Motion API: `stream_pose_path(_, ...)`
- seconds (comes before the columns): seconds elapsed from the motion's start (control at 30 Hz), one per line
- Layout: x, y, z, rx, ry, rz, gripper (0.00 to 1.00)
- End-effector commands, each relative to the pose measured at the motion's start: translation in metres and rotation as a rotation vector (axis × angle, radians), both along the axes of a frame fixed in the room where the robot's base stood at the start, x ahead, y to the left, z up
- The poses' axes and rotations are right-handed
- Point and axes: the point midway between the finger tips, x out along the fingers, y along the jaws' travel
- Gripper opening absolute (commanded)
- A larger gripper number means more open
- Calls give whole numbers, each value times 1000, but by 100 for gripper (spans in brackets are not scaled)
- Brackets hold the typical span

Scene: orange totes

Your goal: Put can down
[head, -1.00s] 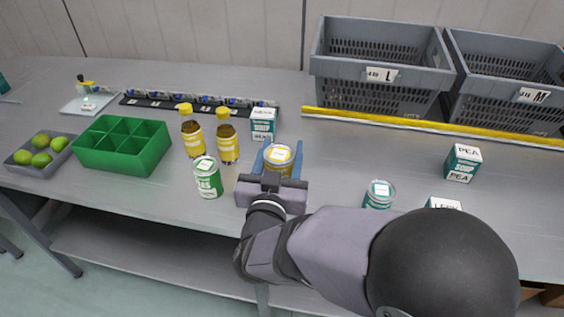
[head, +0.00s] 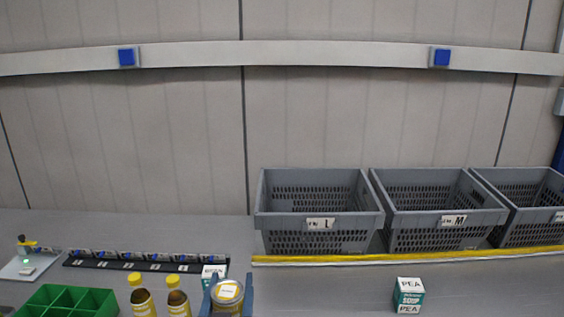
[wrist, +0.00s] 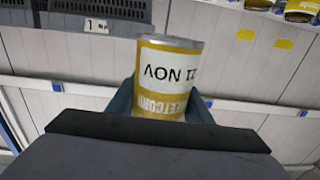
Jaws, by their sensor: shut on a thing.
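A yellow-and-white can with a metal lid (head: 228,292) is at the bottom edge of the head view. My gripper (head: 228,302) is shut on it, with one blue finger on each side.
A white-and-teal carton (head: 214,274) is just behind the can. Two yellow-capped bottles (head: 142,299) (head: 178,301) and a green divided tray (head: 66,299) are left. Grey baskets (head: 320,236) stand behind a yellow strip (head: 420,257). A pea carton (head: 409,295) is right, with bare table between.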

Motion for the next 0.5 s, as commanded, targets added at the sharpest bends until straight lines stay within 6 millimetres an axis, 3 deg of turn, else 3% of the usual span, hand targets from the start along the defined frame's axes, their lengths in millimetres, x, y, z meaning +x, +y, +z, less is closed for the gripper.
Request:
stream_pose_path(0.03, 0, 0, 20, 1, -2, 0, 14)
stream_pose_path(0.2, 0, 0, 40, 1, -2, 0, 14)
stream_pose_path(0.5, 0, 0, 45, 1, -2, 0, 14)
